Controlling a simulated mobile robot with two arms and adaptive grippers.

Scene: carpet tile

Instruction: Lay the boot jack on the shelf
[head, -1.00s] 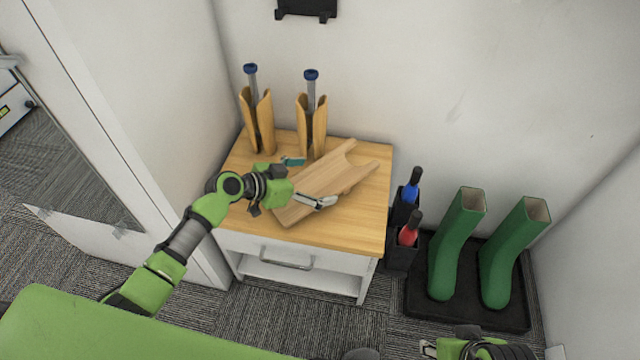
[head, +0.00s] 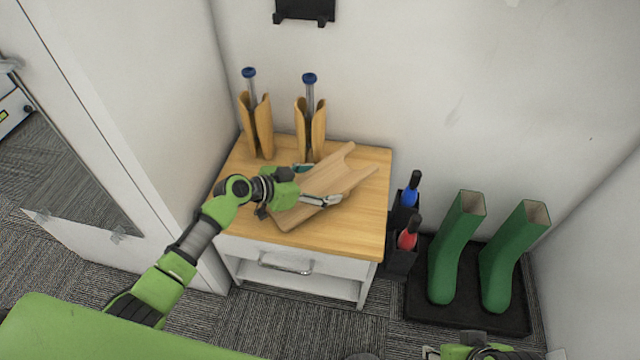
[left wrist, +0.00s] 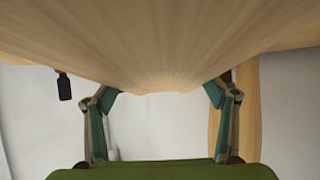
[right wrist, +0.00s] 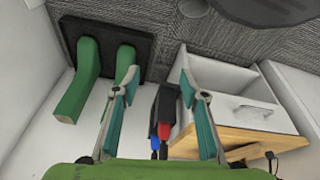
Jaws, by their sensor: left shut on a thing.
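The boot jack (head: 322,187), a pale wooden board with a V-notch at its far end, is slanted over the wooden top of the small cabinet. Whether it touches the top is unclear. The white shelf (head: 325,286) is the open level under the drawer, low in the cabinet. My right gripper (right wrist: 160,95) is open and empty; it shows at the bottom right of the head view (head: 432,352).
Two wooden boot trees (head: 311,125) with blue knobs stand at the back of the cabinet top (head: 368,220). A drawer handle (head: 286,264) sticks out in front. Bottles in a black caddy (head: 400,258) and green boots (head: 455,245) on a black tray stand to the right.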

